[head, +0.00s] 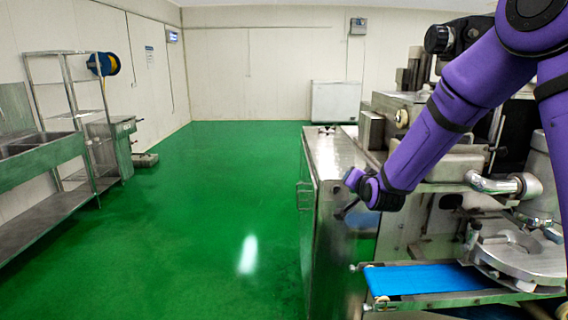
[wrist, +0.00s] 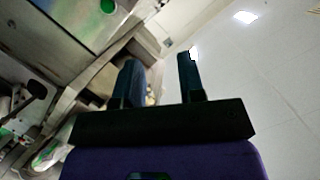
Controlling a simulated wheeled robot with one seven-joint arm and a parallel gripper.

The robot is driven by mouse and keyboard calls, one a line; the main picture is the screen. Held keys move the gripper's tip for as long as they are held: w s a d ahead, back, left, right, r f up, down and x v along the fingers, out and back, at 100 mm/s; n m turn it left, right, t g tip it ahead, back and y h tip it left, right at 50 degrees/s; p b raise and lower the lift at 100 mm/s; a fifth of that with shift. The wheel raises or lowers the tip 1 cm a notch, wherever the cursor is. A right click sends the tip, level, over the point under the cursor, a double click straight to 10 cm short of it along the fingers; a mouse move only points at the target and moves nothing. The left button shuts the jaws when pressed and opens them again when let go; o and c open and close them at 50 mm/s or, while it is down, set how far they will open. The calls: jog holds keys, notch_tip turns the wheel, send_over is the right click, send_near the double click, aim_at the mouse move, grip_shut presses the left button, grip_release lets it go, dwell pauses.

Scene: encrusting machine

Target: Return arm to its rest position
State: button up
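My purple arm (head: 450,110) reaches from the upper right down to the left, in front of the encrusting machine (head: 440,225). My gripper (head: 345,210) is at its lower end, small and dark in the head view, by the steel cabinet (head: 330,165). In the wrist view my gripper (wrist: 160,72) shows two dark fingers standing apart. I see nothing held between them. The head view does not show clearly how far the gripper is from the cabinet.
A blue conveyor belt (head: 425,279) lies at the lower right below my arm. Steel shelving with sinks (head: 45,150) stands along the left wall. A white chest (head: 336,101) stands at the back wall. The green floor (head: 220,215) between is clear.

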jog(key=s+d+r+n+g, duration=0.2)
jog(key=s+r, duration=0.4)
jog(key=s, duration=0.3)
jog(key=s+d+r+n+g, duration=0.2)
jog(key=s+d+r+g, duration=0.1)
jog(key=s+r, duration=0.4)
jog(key=s+d+n+g, duration=0.1)
jog(key=s+d+g, duration=0.1)
jog(key=s, duration=1.2)
jog(key=s+d+n+g+h, duration=0.1)
jog(key=s+d+g, duration=0.1)
jog(key=s, duration=1.1)
jog(key=shift+s+d+r+g+h, duration=0.3)
jog(key=shift+s+r+g, duration=0.05)
jog(key=shift+r+g, duration=0.05)
